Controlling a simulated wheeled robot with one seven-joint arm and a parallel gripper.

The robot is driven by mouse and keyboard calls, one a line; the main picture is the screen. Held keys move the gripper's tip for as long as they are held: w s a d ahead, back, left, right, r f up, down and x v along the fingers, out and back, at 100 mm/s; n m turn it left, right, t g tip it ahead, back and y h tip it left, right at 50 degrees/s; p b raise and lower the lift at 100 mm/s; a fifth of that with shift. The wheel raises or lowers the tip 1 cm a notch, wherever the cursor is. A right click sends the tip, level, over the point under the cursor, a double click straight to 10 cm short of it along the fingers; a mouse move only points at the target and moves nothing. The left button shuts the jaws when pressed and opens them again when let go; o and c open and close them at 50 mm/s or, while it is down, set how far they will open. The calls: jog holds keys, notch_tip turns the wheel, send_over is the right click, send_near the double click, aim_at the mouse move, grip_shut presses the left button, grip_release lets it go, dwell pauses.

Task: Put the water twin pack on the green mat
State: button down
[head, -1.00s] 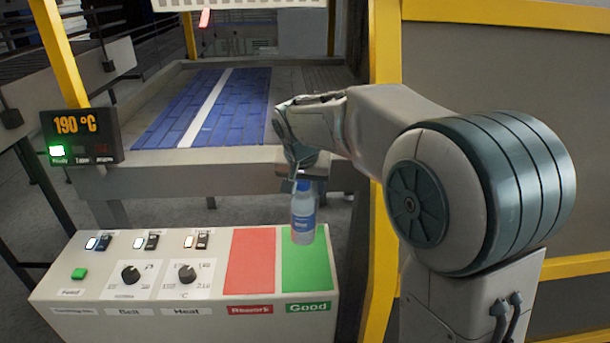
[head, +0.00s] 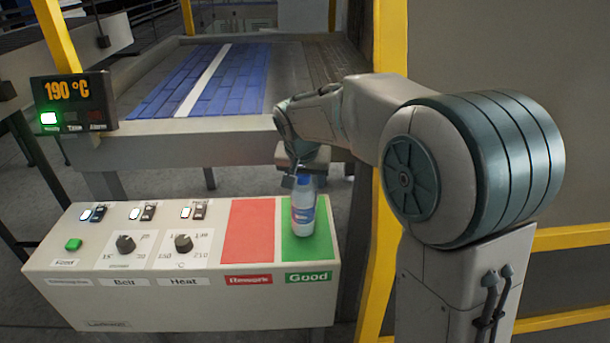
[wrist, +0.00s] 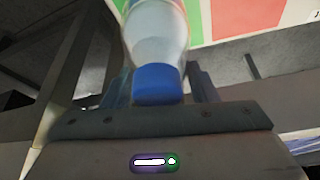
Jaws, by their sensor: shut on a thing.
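The water pack shows as a clear bottle (head: 303,212) with a blue cap and a blue-and-white label. Only one bottle can be made out; a second one may be hidden. My gripper (head: 298,178) is shut on it near the cap, and the bottle hangs upright below. In the head view its base appears within the green mat (head: 319,250), marked "Good"; I cannot tell whether it touches. In the wrist view the blue cap (wrist: 158,85) sits between the fingers of my gripper (wrist: 162,92), and part of the green mat (wrist: 298,10) shows beyond.
The red mat (head: 248,235), marked "Rework", lies directly left of the green one. Switches and knobs (head: 184,243) fill the panel's left part. A yellow post (head: 378,240) stands close on the right. A conveyor with blue slats (head: 195,80) lies behind.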

jog(key=shift+f+b, duration=0.5)
jog(key=shift+f, duration=0.05)
dwell(0.4)
jog(key=shift+c, duration=2.3)
grip_release()
jog(key=v, duration=1.4)
jog(key=shift+s, duration=0.1)
jog(key=p+v, duration=0.4)
jog(key=v, duration=0.3)
jog(key=shift+s+r+p, duration=0.25)
jog(key=shift+r+p, duration=0.05)
jog(key=shift+r, duration=0.05)
jog(key=shift+a, duration=0.1)
jog(key=d+p+v, duration=0.1)
jog(key=p+v, duration=0.6)
jog(key=v, duration=0.3)
jog(key=shift+w+r, duration=0.3)
jog(key=shift+r, duration=0.05)
